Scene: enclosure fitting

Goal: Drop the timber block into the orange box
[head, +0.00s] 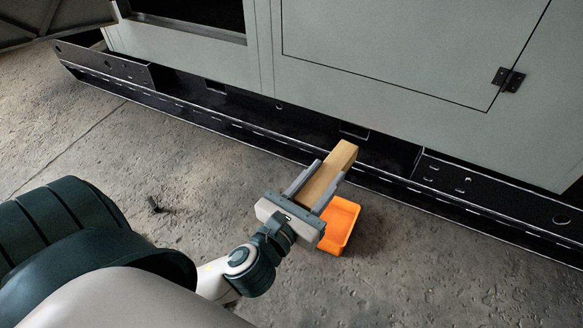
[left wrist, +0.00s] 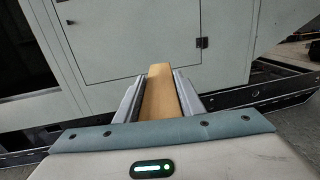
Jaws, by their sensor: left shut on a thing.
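The timber block (head: 331,171) is a long, light-brown piece held between the fingers of my left gripper (head: 324,180). Its far end sticks out past the fingertips. In the left wrist view the block (left wrist: 160,92) lies between the two grey fingers of the same gripper (left wrist: 155,92). The orange box (head: 340,226) is an open tray on the concrete floor, just right of and partly behind the gripper in the head view. The gripper hides part of its left side. The box does not show in the left wrist view. My right gripper is not in view.
A large grey enclosure (head: 390,50) with a hinged door stands on a black base rail (head: 230,118) behind the box. A small dark object (head: 154,204) lies on the floor at the left. The concrete floor (head: 430,270) right of the box is clear.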

